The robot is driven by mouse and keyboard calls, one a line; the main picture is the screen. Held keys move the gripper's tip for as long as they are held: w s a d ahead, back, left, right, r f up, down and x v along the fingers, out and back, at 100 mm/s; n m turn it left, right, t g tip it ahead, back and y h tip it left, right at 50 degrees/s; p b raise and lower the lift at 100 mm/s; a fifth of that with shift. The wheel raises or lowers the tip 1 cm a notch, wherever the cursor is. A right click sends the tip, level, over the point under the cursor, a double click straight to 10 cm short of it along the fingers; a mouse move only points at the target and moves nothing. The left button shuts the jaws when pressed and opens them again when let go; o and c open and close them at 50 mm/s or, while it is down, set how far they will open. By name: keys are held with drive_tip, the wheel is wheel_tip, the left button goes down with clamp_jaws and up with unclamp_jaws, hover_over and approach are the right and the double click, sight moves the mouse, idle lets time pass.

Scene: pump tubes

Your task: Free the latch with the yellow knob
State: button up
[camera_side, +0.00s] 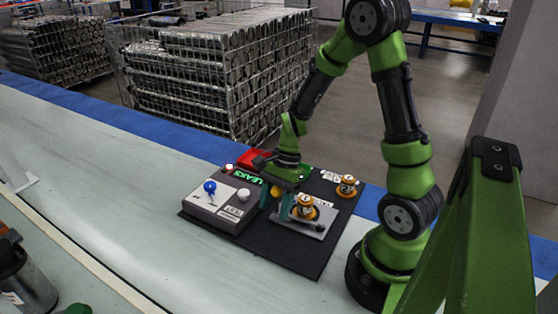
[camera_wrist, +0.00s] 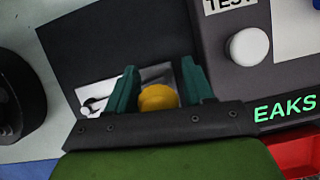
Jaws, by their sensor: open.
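The yellow knob (camera_wrist: 158,97) shows in the wrist view between my gripper's two green fingers (camera_wrist: 160,72). The fingers stand apart, one on each side of it, and I cannot tell whether either touches it. A bright metal plate (camera_wrist: 152,74) lies behind the knob, with a slim silver piece (camera_wrist: 92,106) left of the fingers. Which part is the latch itself I cannot tell. In the side view my gripper (camera_side: 276,202) points down over the black mat, and a bit of the yellow knob (camera_side: 276,191) shows at the fingers.
A grey box (camera_side: 222,211) with a blue-knobbed lever (camera_side: 210,188) and a white button (camera_side: 243,195) stands left of my gripper. Brass-coloured fittings (camera_side: 305,208) (camera_side: 347,186) stand to the right. A red bin (camera_side: 254,159) is behind. The black mat's front (camera_side: 290,257) is clear.

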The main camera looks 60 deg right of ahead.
clamp_jaws()
drive_tip(key=shift+a, duration=0.15)
drive_tip(key=shift+s+a+n+g, duration=0.15)
drive_tip(key=shift+a+n+g, duration=0.1)
drive_tip(key=shift+a+n, duration=0.35)
drive_tip(key=shift+s+a+n+g, duration=0.15)
drive_tip(key=shift+a+n+g, duration=0.1)
drive_tip(key=shift+a+n, duration=0.3)
drive_tip(key=s+a+n, duration=0.1)
drive_tip(key=s+a+n+g, duration=0.1)
drive_tip(key=n, duration=0.1)
drive_tip(key=s+a+n+g, duration=0.1)
drive_tip(key=a+n, duration=0.1)
drive_tip(key=shift+a+h, duration=0.1)
drive_tip(key=shift+h, duration=0.2)
drive_tip(key=shift+s+a+n+g+h, duration=0.2)
drive_tip(key=shift+s+a+n, duration=0.3)
drive_tip(key=shift+s+n, duration=0.3)
drive_tip(key=shift+s+a+n+g+h, duration=0.2)
drive_tip(key=shift+s+a+n, duration=0.35)
drive_tip(key=shift+n, duration=0.4)
drive_tip(key=shift+s+d, duration=0.1)
